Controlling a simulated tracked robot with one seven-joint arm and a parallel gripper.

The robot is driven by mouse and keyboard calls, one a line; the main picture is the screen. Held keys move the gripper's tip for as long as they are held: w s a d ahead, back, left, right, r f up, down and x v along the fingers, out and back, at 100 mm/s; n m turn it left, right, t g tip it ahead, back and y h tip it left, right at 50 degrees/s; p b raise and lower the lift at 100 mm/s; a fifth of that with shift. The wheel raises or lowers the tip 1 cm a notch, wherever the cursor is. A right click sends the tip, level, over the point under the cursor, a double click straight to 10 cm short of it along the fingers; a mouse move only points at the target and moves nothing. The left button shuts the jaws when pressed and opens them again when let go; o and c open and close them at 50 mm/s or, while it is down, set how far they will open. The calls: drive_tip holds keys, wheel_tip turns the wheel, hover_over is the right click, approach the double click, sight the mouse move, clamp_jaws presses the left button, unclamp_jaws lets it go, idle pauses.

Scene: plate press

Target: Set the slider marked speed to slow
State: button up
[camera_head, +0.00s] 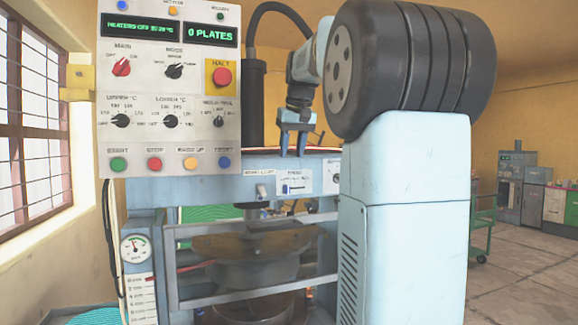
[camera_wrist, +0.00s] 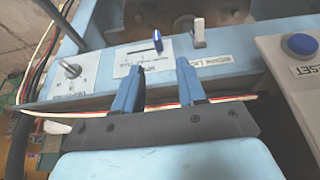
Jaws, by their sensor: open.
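The speed slider has a small dark blue knob (camera_head: 285,188) on a white plate (camera_head: 300,182) on the light-blue front panel of the press. The knob is at the left end of its slot in the head view. In the wrist view, which sees the panel upside down, the slider knob (camera_wrist: 157,40) is at the right part of its plate (camera_wrist: 130,59). The end labels are too small to read. My gripper (camera_head: 292,153) is open and empty, above the slider plate. In the wrist view its blue fingers (camera_wrist: 160,65) point towards the slider, apart from the knob.
A light switch (camera_head: 261,190) sits left of the slider, its white lever (camera_wrist: 198,32) close to the knob in the wrist view. A rotary dial (camera_wrist: 72,70) is on the slider's other side. The control box (camera_head: 170,90) with several knobs and buttons stands left of my gripper.

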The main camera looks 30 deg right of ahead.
drive_tip(key=shift+v, duration=1.3)
idle(0.6)
